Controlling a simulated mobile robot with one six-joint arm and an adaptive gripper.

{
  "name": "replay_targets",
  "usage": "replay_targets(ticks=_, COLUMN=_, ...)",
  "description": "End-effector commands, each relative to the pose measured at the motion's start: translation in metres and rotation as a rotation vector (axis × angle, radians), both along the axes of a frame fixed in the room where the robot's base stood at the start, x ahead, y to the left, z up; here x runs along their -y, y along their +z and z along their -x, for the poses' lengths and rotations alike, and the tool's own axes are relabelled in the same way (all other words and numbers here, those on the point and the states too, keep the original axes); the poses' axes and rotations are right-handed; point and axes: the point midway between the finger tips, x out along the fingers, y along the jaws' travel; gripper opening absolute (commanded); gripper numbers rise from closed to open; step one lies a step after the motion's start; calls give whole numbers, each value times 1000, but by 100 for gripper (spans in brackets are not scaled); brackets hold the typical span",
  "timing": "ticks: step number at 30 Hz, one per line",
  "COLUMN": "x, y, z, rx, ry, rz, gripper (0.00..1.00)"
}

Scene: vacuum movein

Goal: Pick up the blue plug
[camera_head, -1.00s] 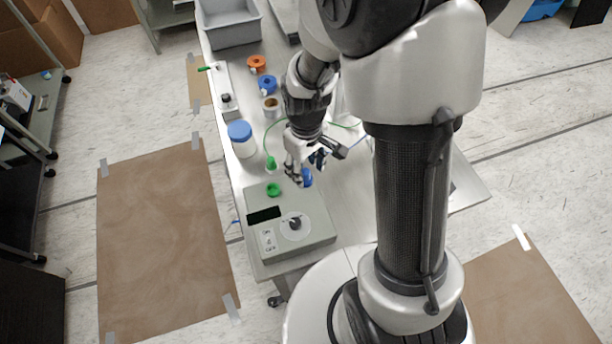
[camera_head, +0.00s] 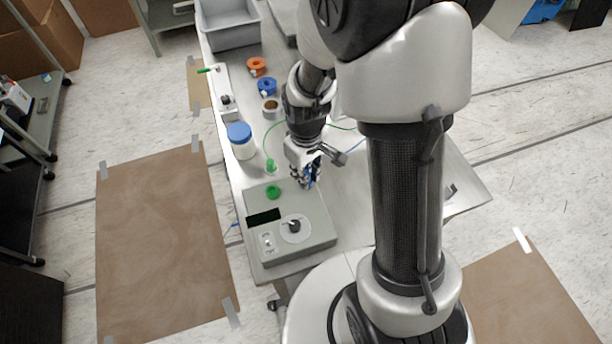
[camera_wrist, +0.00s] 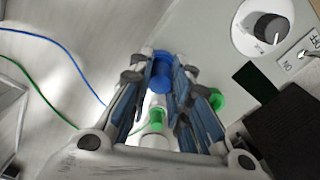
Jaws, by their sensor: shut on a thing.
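My gripper (camera_head: 305,181) is low at the back right edge of the grey control box (camera_head: 290,243). In the wrist view its fingers (camera_wrist: 162,75) are closed around a blue cylindrical part, the blue plug (camera_wrist: 161,80). The fingers hide its sides, and I cannot tell whether it touches a blue socket on the box. A blue cable (camera_wrist: 55,45) runs in from the left and passes behind the left finger. In the head view the fingers hide most of the plug.
A green plug (camera_head: 270,166) stands on the table close to my gripper, beside a green ring (camera_head: 273,192) on the box. A blue-lidded jar (camera_head: 241,143), tape rolls (camera_head: 267,85) and a grey bin (camera_head: 231,25) line the table's left side.

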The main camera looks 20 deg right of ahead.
Motion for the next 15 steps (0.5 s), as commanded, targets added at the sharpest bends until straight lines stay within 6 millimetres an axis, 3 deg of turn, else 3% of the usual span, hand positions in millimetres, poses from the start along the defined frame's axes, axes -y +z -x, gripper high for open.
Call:
replay_targets(ticks=9, x=0, y=1, z=0, rx=-1, ry=0, rz=0, gripper=0)
replay_targets(ticks=15, x=0, y=18, z=-1, rx=3, ry=0, rz=0, gripper=0)
